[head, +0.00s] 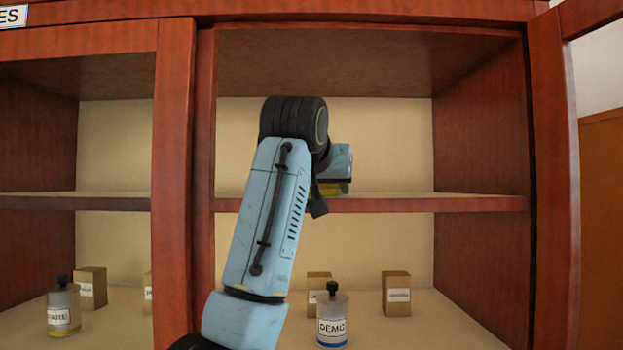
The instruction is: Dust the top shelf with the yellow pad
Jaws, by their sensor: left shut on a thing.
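The yellow pad (339,188) shows as a small yellow patch just above the front edge of the top shelf (440,204), in the right-hand cabinet bay. My left gripper (326,190) is shut on the pad; its fingers are mostly hidden behind my wrist. The arm rises from the bottom of the head view and bends over at the shelf's height. Whether the pad touches the shelf board, I cannot tell. My right gripper is not in view.
A post (174,180) divides off the left bay, which holds another bottle (63,307). An open door frame (553,180) is at right. The top shelf's visible right part is bare.

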